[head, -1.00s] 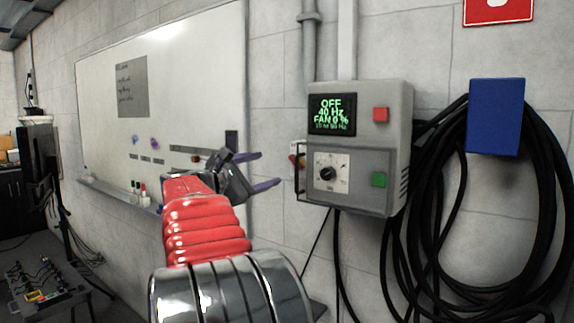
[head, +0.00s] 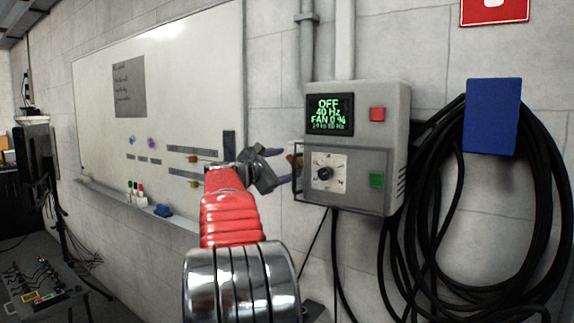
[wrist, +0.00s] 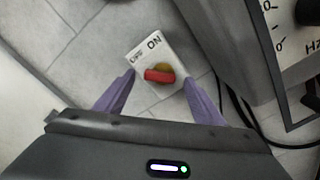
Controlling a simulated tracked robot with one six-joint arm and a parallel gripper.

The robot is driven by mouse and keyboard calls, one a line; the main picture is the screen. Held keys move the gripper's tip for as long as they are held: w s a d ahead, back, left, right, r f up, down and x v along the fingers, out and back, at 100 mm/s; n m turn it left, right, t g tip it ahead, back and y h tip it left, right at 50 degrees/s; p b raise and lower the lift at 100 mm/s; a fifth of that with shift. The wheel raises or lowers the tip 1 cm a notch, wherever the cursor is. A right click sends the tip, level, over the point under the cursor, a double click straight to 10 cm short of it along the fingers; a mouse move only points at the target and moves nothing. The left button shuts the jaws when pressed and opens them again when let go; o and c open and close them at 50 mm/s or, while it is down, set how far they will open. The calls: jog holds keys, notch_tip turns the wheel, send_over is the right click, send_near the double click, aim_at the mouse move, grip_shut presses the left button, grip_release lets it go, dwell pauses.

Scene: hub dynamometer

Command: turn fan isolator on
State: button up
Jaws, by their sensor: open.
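The fan isolator is a small white plate (wrist: 141,55) marked OFF and ON, with a red handle (wrist: 158,76) on a yellow round base (wrist: 163,69). The handle lies roughly crosswise in the wrist view, at an angle to the tilted plate. In the head view only a bit of the isolator (head: 297,160) shows at the control box's left side. My gripper (head: 286,165) is open. In the wrist view its purple fingers stand on either side of the handle, with gaps visible. Whether the tips reach the handle's depth I cannot tell.
The grey control box (head: 398,150) is close on the right, its screen (head: 330,114) reading OFF, 40 Hz, FAN 0 %. A wire guard (head: 296,182) is at its left edge. Black cables (head: 398,245) hang below and right. A whiteboard (head: 195,85) is on the left.

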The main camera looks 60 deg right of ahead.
jog(key=shift+s+d, duration=0.2)
jog(key=shift+d, duration=0.95)
jog(key=shift+c, duration=0.4)
